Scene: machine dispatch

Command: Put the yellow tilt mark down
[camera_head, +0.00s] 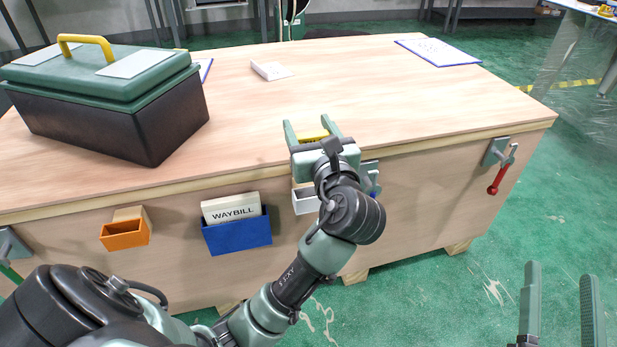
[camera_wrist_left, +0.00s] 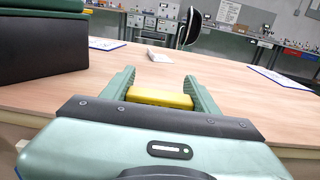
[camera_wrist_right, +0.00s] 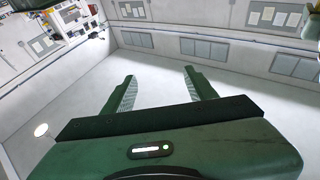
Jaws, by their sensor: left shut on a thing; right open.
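The yellow tilt mark (camera_head: 312,136) is a small yellow block between the fingers of my left gripper (camera_head: 313,130). The left wrist view shows the yellow tilt mark (camera_wrist_left: 159,97) spanning from one finger of the left gripper (camera_wrist_left: 160,95) to the other, so the gripper is shut on it. It is over the front edge of the wooden crate top; I cannot tell whether it touches the wood. My right gripper (camera_head: 560,305) is open and empty at the lower right, over the green floor. The right wrist view shows the right gripper (camera_wrist_right: 158,90) with nothing between its fingers.
A green and black toolbox (camera_head: 110,105) stands at the left on the wooden crate top (camera_head: 350,85). A small white object (camera_head: 271,70) and a blue-edged sheet (camera_head: 438,52) lie further back. An orange bin (camera_head: 125,234), a blue waybill holder (camera_head: 237,235) and a red-handled clamp (camera_head: 497,170) are on the front side.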

